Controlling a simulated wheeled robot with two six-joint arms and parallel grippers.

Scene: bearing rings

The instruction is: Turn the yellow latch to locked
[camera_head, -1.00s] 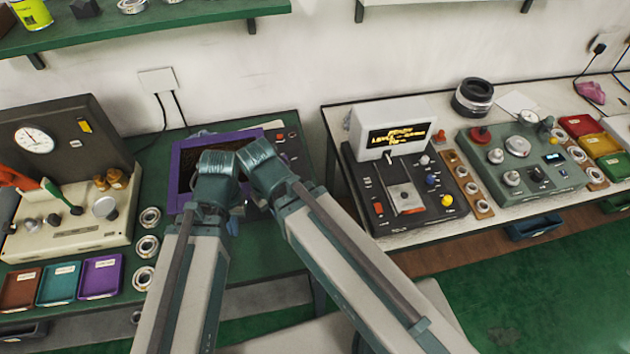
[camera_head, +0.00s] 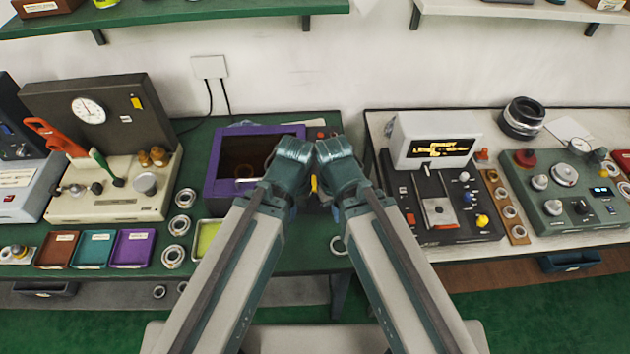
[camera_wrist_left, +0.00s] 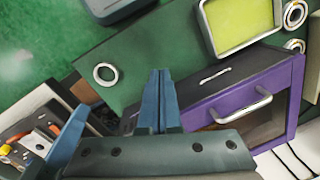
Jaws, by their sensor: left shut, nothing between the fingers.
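A small yellow piece (camera_head: 314,184) shows between my two wrists, at the right side of the purple-framed box (camera_head: 213,165). My arms partly hide it, and I cannot tell whether it is the latch or how it is turned. My left gripper (camera_wrist_left: 160,78) is shut and empty in the left wrist view, over the green bench top beside the purple box (camera_wrist_left: 290,100). In the head view my left wrist hides its fingers. My right arm reaches in beside it, and its fingers are hidden.
A black device with a lit display (camera_head: 440,149) stands on the right bench. A cream device (camera_head: 110,195) and small trays (camera_head: 132,248) stand at the left. A yellow-green tray (camera_head: 207,238) and loose rings (camera_head: 172,256) lie near the purple box.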

